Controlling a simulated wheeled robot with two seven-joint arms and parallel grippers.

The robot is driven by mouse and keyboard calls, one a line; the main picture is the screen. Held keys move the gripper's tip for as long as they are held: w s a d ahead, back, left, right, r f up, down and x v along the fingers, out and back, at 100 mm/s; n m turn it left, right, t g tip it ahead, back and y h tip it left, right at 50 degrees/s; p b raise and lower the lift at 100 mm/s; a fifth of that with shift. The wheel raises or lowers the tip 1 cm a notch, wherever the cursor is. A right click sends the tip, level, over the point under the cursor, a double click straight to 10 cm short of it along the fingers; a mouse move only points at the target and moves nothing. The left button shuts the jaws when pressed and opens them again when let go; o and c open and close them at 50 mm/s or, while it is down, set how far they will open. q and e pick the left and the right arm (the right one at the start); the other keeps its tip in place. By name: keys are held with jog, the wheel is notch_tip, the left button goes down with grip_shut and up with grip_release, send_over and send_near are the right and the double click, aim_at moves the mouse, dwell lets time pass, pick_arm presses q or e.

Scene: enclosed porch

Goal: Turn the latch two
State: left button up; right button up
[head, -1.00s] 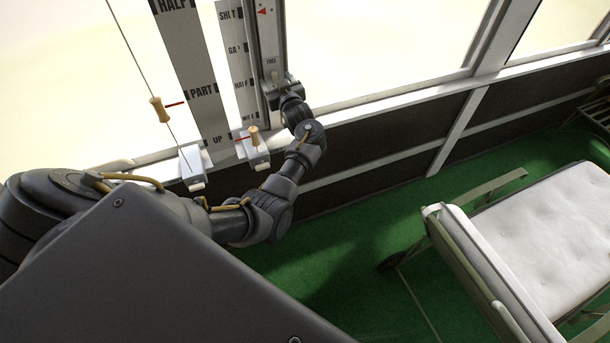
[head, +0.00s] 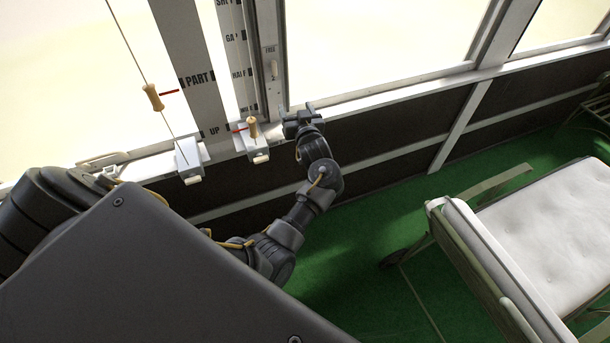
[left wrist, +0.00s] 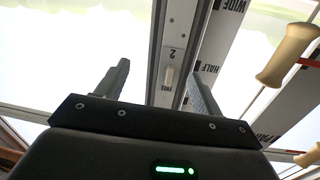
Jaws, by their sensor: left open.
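Latch two (head: 274,68) is a small pale lever on the metal window post, next to a FREE label in the head view. In the left wrist view the lever (left wrist: 168,77) stands in line with the post, below the number 2 and above FREE. My left gripper (head: 288,122) is below the latch in the head view, near the sill. In the left wrist view its two fingers (left wrist: 160,72) are spread wide, with the latch between them in the picture. Nothing is held, and the gripper looks apart from the latch. My right gripper is not in view.
Two grey cleat blocks (head: 188,160) (head: 251,140) stand on the sill left of my gripper. Wooden cord toggles (head: 153,97) (head: 253,127) hang near marked strips (head: 196,80). A cushioned lounger (head: 545,225) stands at right on the green floor.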

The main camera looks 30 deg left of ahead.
pick_arm(q)
jog(key=s+d+f+m+h+b, duration=0.1)
jog(key=d+f+m+h, duration=0.1)
jog(key=f, duration=0.7)
jog(key=s+d+f+m+h+b, duration=0.2)
jog(key=f, duration=0.8)
jog(key=s+d+f+m+h+b, duration=0.2)
jog(key=f, duration=0.7)
jog(key=shift+d+f+m, duration=0.15)
jog(key=shift+f+m, duration=0.2)
jog(key=shift+m, duration=0.05)
